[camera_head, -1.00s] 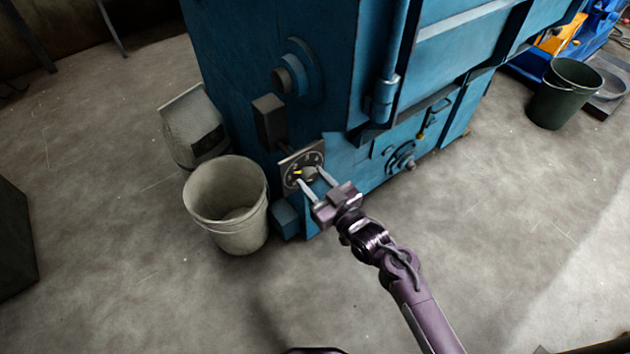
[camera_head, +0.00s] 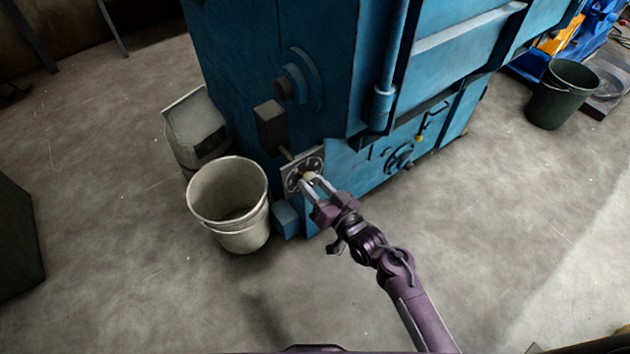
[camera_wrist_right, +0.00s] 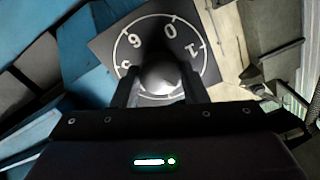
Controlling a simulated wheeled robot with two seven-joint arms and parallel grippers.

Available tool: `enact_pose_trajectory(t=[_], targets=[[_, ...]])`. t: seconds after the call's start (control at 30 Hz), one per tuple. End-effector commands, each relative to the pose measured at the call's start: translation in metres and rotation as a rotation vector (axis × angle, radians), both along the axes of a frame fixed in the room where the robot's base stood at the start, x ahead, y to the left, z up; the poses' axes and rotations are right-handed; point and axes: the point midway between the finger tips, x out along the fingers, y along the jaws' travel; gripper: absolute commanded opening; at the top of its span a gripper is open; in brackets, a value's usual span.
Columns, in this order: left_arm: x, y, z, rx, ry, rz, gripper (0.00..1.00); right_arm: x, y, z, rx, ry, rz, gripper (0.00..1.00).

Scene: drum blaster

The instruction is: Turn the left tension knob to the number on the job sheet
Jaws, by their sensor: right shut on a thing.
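The left tension knob (camera_wrist_right: 160,76) is a rounded grey knob on a dark square dial plate (camera_head: 291,181) low on the blue machine's near corner. In the right wrist view the dial plate (camera_wrist_right: 205,62) shows a white ring with a 0, a 1 and a 6 or 9; other figures are hidden or partly covered. My right gripper (camera_head: 312,180) is shut on the knob, with one finger on each side of it. The knob's pointer cannot be made out. My left gripper and the job sheet are not in view.
A pale bucket (camera_head: 230,205) stands on the floor just left of the dial, with a grey sack (camera_head: 193,125) behind it. The blue machine (camera_head: 240,60) rises above the dial. A handwheel (camera_head: 399,158) is to the right. The floor in front is clear.

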Motion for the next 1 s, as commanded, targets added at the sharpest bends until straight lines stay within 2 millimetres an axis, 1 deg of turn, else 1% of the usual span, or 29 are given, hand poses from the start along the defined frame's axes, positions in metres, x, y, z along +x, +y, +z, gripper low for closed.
enact_pose_trajectory(t=[0.03,0.1,0.6,0.8,1.0], targets=[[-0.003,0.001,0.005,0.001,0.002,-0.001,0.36,0.000,0.000,0.002,0.035,0.028,-0.001,0.17],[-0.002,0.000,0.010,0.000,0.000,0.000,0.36,0.000,0.000,0.002,0.090,0.068,0.000,0.17],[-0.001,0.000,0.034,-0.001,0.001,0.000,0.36,0.000,0.000,0.002,0.449,0.328,-0.002,0.17],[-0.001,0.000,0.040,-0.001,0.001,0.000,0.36,0.000,0.000,0.001,0.547,0.399,-0.002,0.17],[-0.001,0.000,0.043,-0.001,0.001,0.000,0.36,0.000,0.000,0.000,0.603,0.440,-0.001,0.17]])
